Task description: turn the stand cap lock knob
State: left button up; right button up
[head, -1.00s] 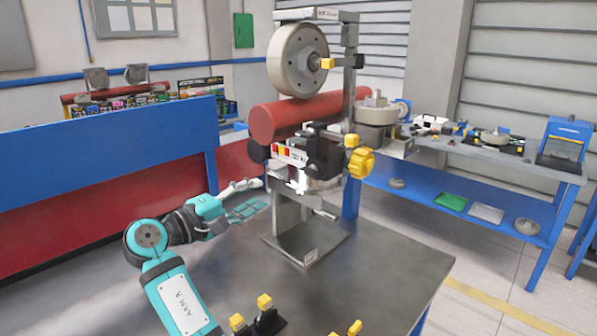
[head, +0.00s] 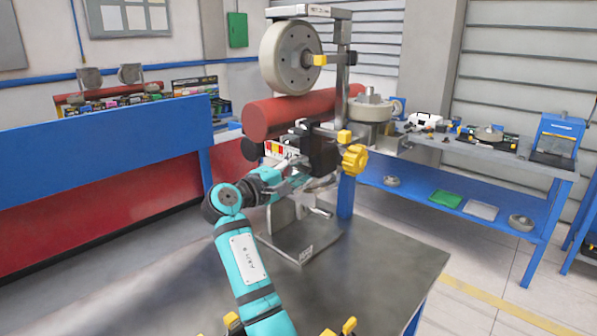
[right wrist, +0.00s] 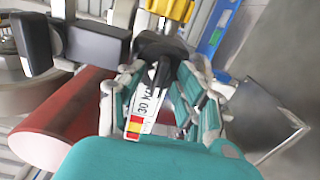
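The stand (head: 295,238) rises from the dark table and carries a red roller, a grey wheel and a black block with a coloured label. A large yellow lobed knob (head: 354,159) sits on the right of the block; its edge shows at the top of the right wrist view (right wrist: 180,10). Which knob is the stand cap lock knob I cannot tell for sure. My right gripper (head: 300,182) is in front of the block, left of and below the yellow knob. In the right wrist view its fingers (right wrist: 165,75) are spread either side of the "30 KG" label (right wrist: 145,105). My left gripper is out of view.
The red roller (head: 290,115) and grey wheel (head: 287,57) are above my right gripper. Smaller yellow knobs (head: 320,60) (head: 344,137) stick out of the stand. A blue-framed bench (head: 470,205) stands to the right. The table (head: 345,265) is clear at front right.

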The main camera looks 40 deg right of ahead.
grip_shut()
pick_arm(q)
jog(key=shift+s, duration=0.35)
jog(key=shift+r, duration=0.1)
pick_arm(e)
jog(key=shift+r+n+p, duration=0.2)
jog(key=shift+n+p, duration=0.3)
jog(key=shift+p, duration=0.4)
jog(key=n+p, duration=1)
jog(key=p, duration=0.3)
jog(key=shift+r+p, duration=0.1)
jog(key=shift+p, duration=0.3)
jog(key=n+p, duration=0.1)
jog(key=n, duration=0.2)
jog(key=shift+f, duration=0.2)
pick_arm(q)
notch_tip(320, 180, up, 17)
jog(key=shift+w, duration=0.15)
pick_arm(e)
jog(key=shift+n, duration=2.1)
